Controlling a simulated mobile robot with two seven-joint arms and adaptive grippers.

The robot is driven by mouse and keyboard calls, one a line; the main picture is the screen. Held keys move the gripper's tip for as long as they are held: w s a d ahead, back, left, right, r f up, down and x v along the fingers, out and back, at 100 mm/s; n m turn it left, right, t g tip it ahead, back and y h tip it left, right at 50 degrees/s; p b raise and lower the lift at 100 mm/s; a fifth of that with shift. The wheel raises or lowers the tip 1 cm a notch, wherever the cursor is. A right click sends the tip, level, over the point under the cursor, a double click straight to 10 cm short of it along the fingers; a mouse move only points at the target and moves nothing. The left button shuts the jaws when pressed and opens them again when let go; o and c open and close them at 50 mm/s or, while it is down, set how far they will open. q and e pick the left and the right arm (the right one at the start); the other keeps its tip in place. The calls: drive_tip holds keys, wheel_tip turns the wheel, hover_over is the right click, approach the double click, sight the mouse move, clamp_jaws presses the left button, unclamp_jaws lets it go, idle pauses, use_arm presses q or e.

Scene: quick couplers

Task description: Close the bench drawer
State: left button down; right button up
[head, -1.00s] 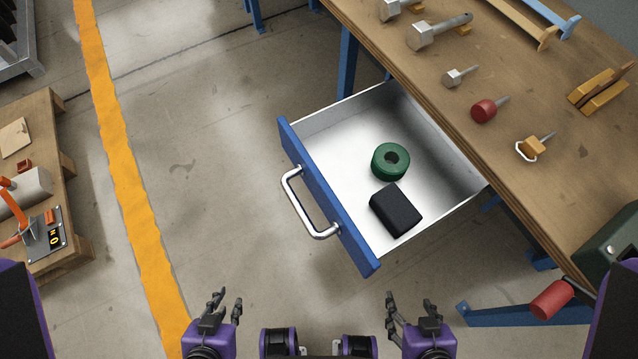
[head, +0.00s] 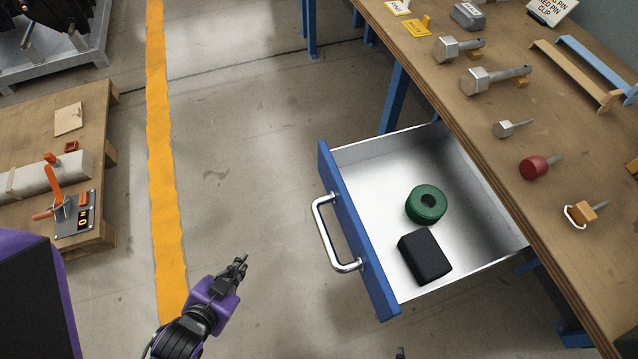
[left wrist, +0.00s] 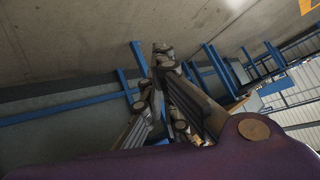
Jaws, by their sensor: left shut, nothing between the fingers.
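The bench drawer (head: 362,232) stands pulled out from the workbench, with a blue front and a silver bar handle (head: 330,235) facing left. Inside lie a green ring (head: 427,203) and a black block (head: 425,257). My left gripper (head: 240,265) is shut and empty, over the floor to the left of and below the handle, apart from it. Its fingers also show close up in the left wrist view (left wrist: 165,80); the drawer cannot be made out there. Of my right gripper, at most a dark tip shows at the bottom edge of the head view.
The wooden workbench (head: 470,130) holds several pins and bolts, including a red-headed one (head: 535,167). A wooden table (head: 95,160) with an orange-levered device stands at the left. The floor between, with a yellow line (head: 165,150), is clear.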

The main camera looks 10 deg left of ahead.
sight(322, 169)
use_arm(q)
drive_tip(key=w+a+r+m+t+h+b, duration=0.1)
drive_tip(key=w+r+m+t+h, duration=0.3)
drive_tip(key=w+m, duration=0.65)
drive_tip(key=w+a+r+m+h+b, duration=0.1)
drive_tip(key=w+a+r+m+h, duration=0.15)
drive_tip(key=w+r+m, duration=0.55)
drive_tip(key=s+d+r+m+g+h, duration=0.1)
drive_tip(key=s+d+m+g+h, duration=0.2)
drive_tip(key=m, duration=0.9)
drive_tip(key=s+d+r+m+g+h, duration=0.15)
drive_tip(key=m+h, duration=0.35)
drive_tip(key=m, duration=0.8)
drive_tip(key=shift+g, duration=0.25)
drive_tip(key=p+x, duration=0.2)
drive_tip(key=x, duration=1.1)
drive_tip(key=shift+w+a+r, duration=0.1)
drive_tip(key=shift+w+r, duration=0.1)
drive_tip(key=shift+w+d+f, duration=0.1)
drive_tip(key=shift+w+d, duration=0.15)
drive_tip(key=shift+d, duration=0.25)
